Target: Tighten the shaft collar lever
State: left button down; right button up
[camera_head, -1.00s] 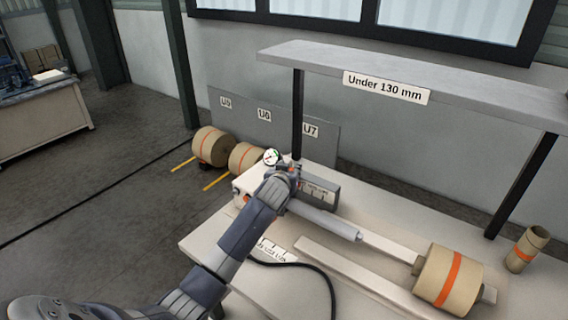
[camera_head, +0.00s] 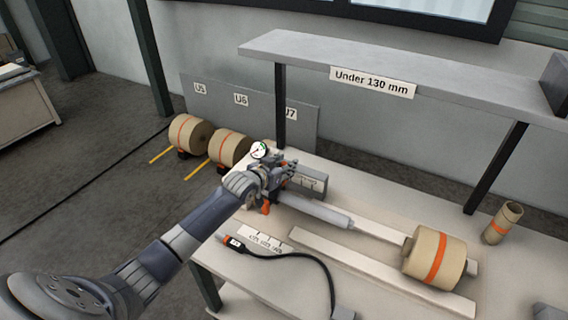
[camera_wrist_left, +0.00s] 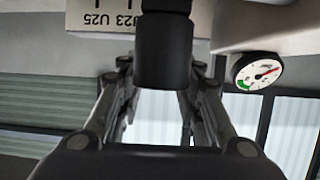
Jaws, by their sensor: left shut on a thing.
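My left gripper (camera_head: 280,172) is at the unwind stand at the left end of the bench, just right of the round gauge (camera_head: 259,150). It is shut on a dark cylindrical handle, which I take to be the shaft collar lever (camera_wrist_left: 165,55), between its fingers in the left wrist view. The collar itself is mostly hidden by the gripper. An orange part (camera_head: 265,208) shows under my left wrist. The grey shaft (camera_head: 315,210) runs right from the stand. The gauge also shows in the left wrist view (camera_wrist_left: 257,72). My right gripper is out of view.
A kraft roll with an orange band (camera_head: 435,258) lies at the right on the rails. A small core (camera_head: 502,223) stands behind it. A black hose (camera_head: 300,258) curves across the bench front. A shelf (camera_head: 400,75) overhangs the back. More rolls (camera_head: 188,134) stand on the floor.

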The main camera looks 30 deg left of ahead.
pick_arm(q)
jog(key=shift+a, duration=0.1)
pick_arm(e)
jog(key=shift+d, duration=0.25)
pick_arm(q)
jog(key=c, duration=1.1)
grip_release()
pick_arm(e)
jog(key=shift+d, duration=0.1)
pick_arm(q)
jog(key=shift+s+r, duration=0.15)
jog(key=shift+s, duration=0.3)
jog(key=v, duration=1.1)
jog(key=shift+a+r, duration=0.1)
